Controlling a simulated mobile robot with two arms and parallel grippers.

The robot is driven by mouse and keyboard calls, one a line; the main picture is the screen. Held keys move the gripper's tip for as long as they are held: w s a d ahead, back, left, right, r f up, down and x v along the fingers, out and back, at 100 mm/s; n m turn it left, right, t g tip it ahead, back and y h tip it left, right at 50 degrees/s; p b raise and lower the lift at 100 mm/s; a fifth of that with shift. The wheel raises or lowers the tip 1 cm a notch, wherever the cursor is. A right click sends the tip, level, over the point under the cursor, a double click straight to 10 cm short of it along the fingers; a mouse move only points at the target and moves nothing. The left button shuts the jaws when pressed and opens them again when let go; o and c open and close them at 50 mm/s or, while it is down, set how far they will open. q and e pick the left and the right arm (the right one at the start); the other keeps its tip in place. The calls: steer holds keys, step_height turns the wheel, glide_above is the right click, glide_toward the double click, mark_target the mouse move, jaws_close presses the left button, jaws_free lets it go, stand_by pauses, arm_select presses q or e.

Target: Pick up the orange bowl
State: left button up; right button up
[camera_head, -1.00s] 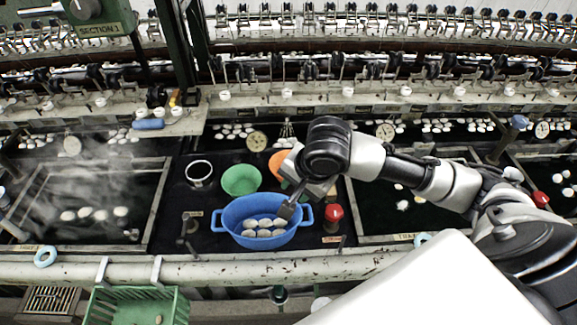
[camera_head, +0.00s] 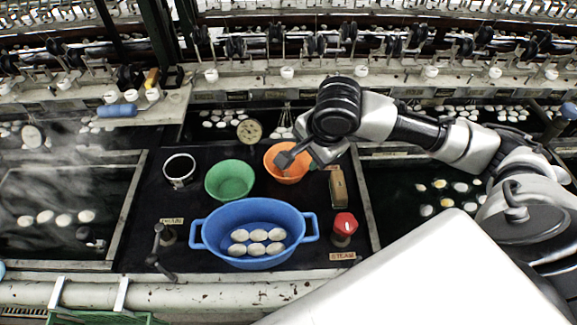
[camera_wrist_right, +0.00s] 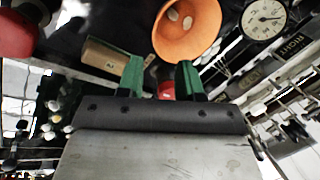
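The orange bowl (camera_head: 285,164) stands on the dark panel at the back, right of the green bowl. My right gripper (camera_head: 297,158) is over the orange bowl in the head view and hides part of it. In the right wrist view the orange bowl (camera_wrist_right: 187,32) lies beyond the fingertips, with pale pieces inside. The two green-padded fingers of my right gripper (camera_wrist_right: 160,78) are apart with nothing between them. My left gripper is not in view.
A green bowl (camera_head: 230,180), a white cup (camera_head: 180,169) and a blue basin (camera_head: 253,224) with several cocoons stand close by. A red knob (camera_head: 345,224) and a brown block (camera_head: 338,188) are to the right. Water basins lie on both sides.

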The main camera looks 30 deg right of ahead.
glide_above(300, 175)
steer(key=s, duration=0.1)
steer(key=f, duration=0.4)
steer(key=shift+d+f, duration=0.2)
steer(key=shift+x, duration=3)
steer(key=shift+s+d, duration=0.1)
steer(key=shift+d, duration=0.05)
jaws_close()
